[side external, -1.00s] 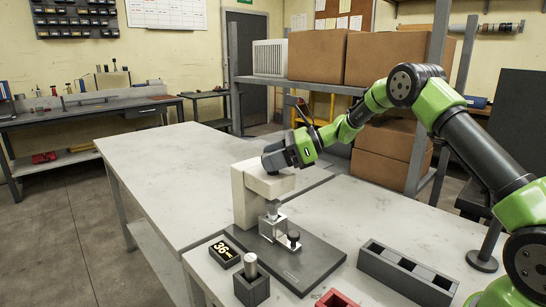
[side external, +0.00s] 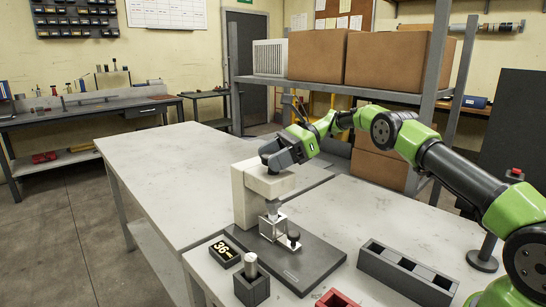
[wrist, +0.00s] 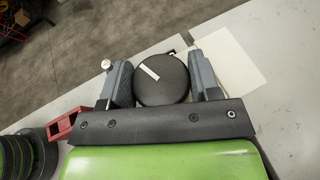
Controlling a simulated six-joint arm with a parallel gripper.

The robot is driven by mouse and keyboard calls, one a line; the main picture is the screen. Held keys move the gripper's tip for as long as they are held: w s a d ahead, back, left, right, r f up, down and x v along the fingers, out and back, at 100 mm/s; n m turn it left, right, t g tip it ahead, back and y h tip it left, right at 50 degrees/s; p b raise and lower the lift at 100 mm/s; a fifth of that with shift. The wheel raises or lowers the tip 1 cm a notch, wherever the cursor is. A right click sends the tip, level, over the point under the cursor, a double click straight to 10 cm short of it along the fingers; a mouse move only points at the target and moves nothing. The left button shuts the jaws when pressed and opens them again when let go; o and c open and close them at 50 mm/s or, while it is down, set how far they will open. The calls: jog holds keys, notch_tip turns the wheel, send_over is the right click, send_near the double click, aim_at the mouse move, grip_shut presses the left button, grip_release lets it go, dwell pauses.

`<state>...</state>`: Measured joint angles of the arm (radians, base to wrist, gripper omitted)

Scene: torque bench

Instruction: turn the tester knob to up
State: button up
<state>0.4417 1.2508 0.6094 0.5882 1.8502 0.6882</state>
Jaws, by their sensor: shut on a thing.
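The tester (side external: 243,205) is a cream, C-shaped head on a dark base plate (side external: 310,262), with a metal fixture (side external: 270,228) under its overhang. Its knob (wrist: 168,88) is a dark round disc with a white mark (wrist: 149,71), seen from above in the wrist view. The mark lies off-centre toward the upper left of the disc. My gripper (wrist: 162,80) is shut on the knob, one finger on each side. In the side view my gripper (side external: 270,158) is at the top of the tester head and hides most of the knob.
A small display (side external: 226,252) reading 36 and a dark block with a metal pin (side external: 251,286) stand in front. A grey compartment tray (side external: 404,274) lies to the right, with a red bin (side external: 337,299) at the front edge. The left tabletop (side external: 180,170) is clear.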

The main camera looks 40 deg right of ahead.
jog(key=o, duration=0.9)
jog(key=shift+m+t, duration=0.5)
jog(key=shift+t, duration=0.1)
